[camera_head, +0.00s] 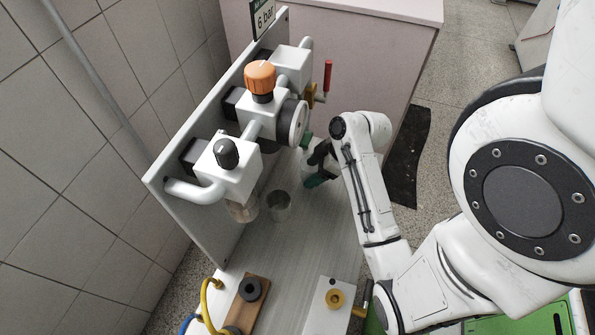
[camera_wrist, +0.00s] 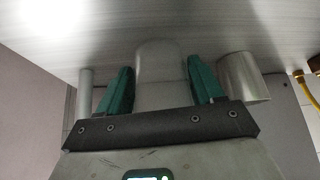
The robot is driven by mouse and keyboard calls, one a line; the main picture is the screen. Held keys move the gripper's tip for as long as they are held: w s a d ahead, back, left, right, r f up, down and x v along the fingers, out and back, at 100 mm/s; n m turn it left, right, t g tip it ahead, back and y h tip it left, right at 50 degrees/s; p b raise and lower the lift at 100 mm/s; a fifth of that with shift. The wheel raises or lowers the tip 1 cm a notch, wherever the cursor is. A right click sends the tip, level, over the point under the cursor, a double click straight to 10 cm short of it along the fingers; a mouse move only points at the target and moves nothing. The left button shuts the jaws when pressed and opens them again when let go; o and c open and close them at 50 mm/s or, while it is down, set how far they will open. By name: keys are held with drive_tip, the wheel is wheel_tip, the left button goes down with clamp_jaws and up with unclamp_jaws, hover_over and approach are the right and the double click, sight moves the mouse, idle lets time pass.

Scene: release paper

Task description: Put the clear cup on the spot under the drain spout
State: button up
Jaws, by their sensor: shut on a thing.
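My gripper (camera_head: 309,164) is in the middle of the head view, just right of the pipe assembly and low over the grey board. Its green fingers also show in the wrist view (camera_wrist: 160,88), on both sides of a pale, see-through clear cup (camera_wrist: 160,68). They are shut on it. In the head view the arm and fingers hide most of this cup. The drain spout hangs low under the black-knobbed unit (camera_head: 229,172), by a clear bowl (camera_head: 241,207). The spout's tip and the spot under it are hard to make out.
A grey open cylinder (camera_head: 279,206) stands on the board between the bowl and my gripper; it also shows in the wrist view (camera_wrist: 241,77). A thin post (camera_wrist: 84,94) is on the other side. The gauge (camera_head: 298,123) and red-handled valve (camera_head: 327,76) are close by.

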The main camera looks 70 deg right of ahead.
drive_tip(key=w, duration=0.1)
drive_tip(key=w+b, duration=0.1)
drive_tip(key=w, duration=0.1)
drive_tip(key=w+b, duration=0.1)
drive_tip(key=shift+w+a+f, duration=0.15)
drive_tip(key=shift+w+a, duration=0.15)
drive_tip(key=shift+w, duration=0.1)
drive_tip(key=shift+s+f+b, duration=0.15)
drive_tip(key=shift+b, duration=0.15)
drive_tip(key=shift+f, duration=0.1)
drive_tip(key=o, duration=1)
drive_tip(key=shift+s+r, duration=0.2)
drive_tip(key=shift+r, duration=0.2)
drive_tip(key=s, duration=0.4)
drive_tip(key=s+d+b, duration=0.1)
drive_tip(key=s, duration=0.7)
drive_tip(key=shift+s+d+r, duration=0.1)
drive_tip(key=shift+d+r, duration=0.15)
drive_tip(key=shift+d, duration=0.15)
